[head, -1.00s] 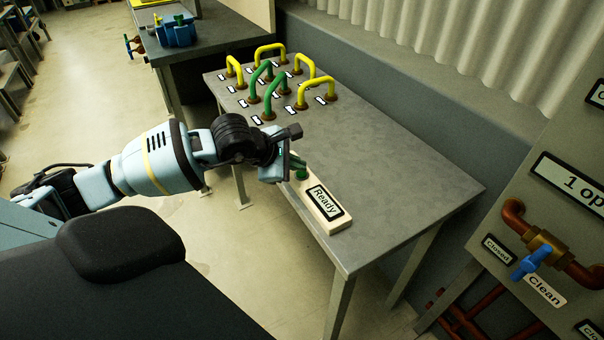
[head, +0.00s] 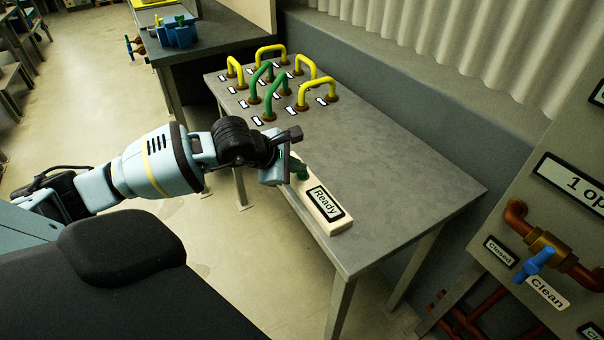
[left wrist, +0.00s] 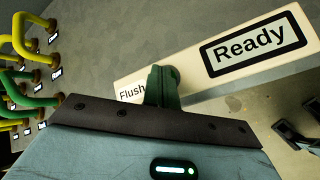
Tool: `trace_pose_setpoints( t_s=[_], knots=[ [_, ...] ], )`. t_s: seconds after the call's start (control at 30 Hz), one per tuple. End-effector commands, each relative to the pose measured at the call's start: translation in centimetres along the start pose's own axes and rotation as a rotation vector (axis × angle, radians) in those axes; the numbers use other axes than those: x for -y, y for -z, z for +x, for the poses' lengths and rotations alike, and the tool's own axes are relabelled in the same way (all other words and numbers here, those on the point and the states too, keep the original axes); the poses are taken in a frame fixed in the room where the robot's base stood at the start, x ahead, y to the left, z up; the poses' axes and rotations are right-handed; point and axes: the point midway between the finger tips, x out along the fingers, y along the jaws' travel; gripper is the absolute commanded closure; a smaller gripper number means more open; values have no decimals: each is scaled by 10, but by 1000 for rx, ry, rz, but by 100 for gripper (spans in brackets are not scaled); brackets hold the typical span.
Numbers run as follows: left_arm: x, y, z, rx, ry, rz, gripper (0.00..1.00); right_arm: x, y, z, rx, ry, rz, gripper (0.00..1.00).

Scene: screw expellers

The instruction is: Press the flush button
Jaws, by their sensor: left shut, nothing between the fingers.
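A long pale box (head: 322,212) with a framed "Ready" label lies near the front edge of the grey table. The green flush button (head: 302,172) is at the box's far end. My left gripper (head: 294,165) is shut and empty, right at the button; I cannot tell whether it touches or presses it. In the left wrist view, the "Flush" label (left wrist: 132,92) shows on the box beside a green shape (left wrist: 163,86) just beyond the dark edge of my gripper. Button and fingertips overlap there and are hard to separate. My right gripper is not in view.
Several yellow and green pipe loops (head: 268,85) stand on the far end of the table (head: 400,180). A panel with a blue-handled valve (head: 535,264) is at the right. A blue device (head: 178,33) sits on the farther bench. The table's middle is clear.

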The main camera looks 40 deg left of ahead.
Motion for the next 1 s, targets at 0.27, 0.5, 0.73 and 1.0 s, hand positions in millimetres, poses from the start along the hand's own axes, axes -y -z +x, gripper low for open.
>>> trace_pose_setpoints(
  t_s=[0.27,0.5,0.73,1.0],
  knots=[
    [2,2,3,-1,1,0,100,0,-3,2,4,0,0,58],
    [3,2,3,-1,2,0,100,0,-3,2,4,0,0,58],
    [2,1,1,-2,2,0,100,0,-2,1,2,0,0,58],
    [-6,-6,-8,0,0,0,100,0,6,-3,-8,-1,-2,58]
  ],
)
